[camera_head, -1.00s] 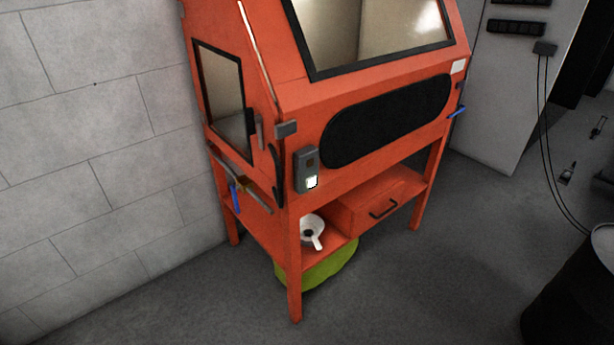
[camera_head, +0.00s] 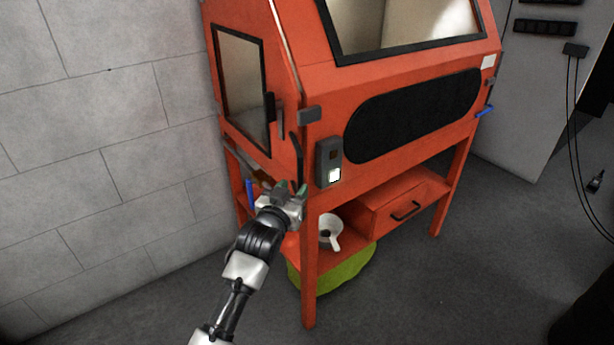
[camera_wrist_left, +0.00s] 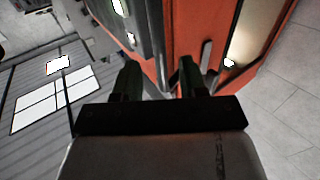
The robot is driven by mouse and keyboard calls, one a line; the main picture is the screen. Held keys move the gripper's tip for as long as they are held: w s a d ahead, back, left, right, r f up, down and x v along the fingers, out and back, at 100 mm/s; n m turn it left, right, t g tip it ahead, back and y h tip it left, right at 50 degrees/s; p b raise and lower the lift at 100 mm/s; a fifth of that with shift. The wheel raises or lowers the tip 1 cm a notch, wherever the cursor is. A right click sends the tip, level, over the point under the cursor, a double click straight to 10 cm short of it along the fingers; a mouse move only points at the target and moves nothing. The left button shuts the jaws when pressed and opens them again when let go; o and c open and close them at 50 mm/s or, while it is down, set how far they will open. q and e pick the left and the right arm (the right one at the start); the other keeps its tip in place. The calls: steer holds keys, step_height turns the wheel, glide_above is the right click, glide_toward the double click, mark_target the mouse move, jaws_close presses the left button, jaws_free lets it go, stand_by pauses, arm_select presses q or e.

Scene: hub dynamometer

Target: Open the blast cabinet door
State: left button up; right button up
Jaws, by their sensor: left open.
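The orange blast cabinet (camera_head: 270,60) stands on legs against the block wall. Its left side bears the windowed door (camera_head: 241,85), which looks closed. A dark upright bar (camera_head: 281,117) sits by the door's front edge, and a curved black handle (camera_head: 297,160) is lower, near the cabinet corner. My left gripper (camera_head: 291,188) is open, with its dark fingers pointing up just below the curved handle; I see no contact. My right gripper is not in view.
A grey switch box (camera_head: 328,162) is on the cabinet front, right of the gripper. The lower shelf holds a white funnel-like item (camera_head: 330,232) and a drawer (camera_head: 405,198). A green round object (camera_head: 335,270) is underneath. Floor in front is clear.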

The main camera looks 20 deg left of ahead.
mark_target(299, 182)
arm_select(q)
steer(key=w, duration=0.6)
steer(key=shift+w+d, duration=0.3)
steer(key=shift+w, duration=0.05)
steer(key=shift+c, duration=0.3)
jaws_close()
